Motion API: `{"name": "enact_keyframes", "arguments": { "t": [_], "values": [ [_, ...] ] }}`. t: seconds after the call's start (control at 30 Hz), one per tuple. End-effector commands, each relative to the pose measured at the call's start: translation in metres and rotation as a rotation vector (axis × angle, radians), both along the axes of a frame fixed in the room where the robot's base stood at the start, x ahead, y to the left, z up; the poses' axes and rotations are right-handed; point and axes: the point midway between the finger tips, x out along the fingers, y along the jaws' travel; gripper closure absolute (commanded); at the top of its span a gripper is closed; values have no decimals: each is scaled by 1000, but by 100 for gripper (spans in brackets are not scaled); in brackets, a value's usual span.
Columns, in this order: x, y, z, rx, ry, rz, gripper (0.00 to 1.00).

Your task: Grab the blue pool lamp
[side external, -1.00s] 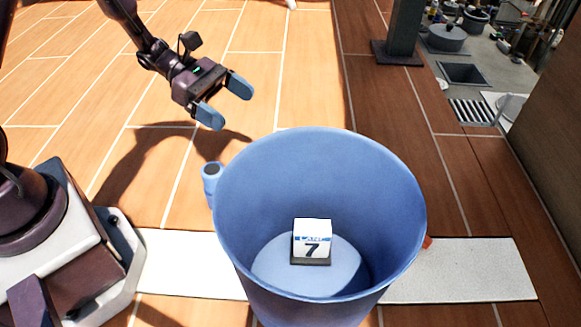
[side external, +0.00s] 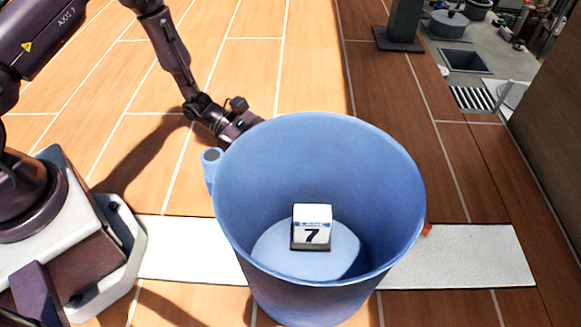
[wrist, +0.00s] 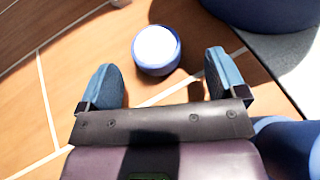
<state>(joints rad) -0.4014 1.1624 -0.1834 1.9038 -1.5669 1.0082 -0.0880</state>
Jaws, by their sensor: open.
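In the wrist view a round blue thing with a bright white top, which looks like the blue pool lamp (wrist: 156,48), sits upright on the wooden floor. My gripper (wrist: 161,75) is open, its two blue fingertips apart on the near left and near right of the lamp. The lamp lies just beyond the line between the tips, and no contact shows. In the side view the lamp and my fingers are hidden behind the big blue bucket (side external: 320,160); only my wrist shows above its rim.
A small blue cylinder (side external: 211,166) is beside the bucket's left rim. A pale strip (side external: 470,258) runs under the bucket. A dark blue body (wrist: 262,10) stands at the wrist view's upper right. Floor to the lamp's left is clear.

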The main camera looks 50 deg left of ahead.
Motion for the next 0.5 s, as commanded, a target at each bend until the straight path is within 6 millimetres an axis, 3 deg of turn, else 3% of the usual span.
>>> {"name": "enact_keyframes", "arguments": {
  "t": [0.33,0.5],
  "values": [
    [20,-37,-17,-1,1,-3,10],
    [23,-43,-20,0,0,1,10]
  ]
}}
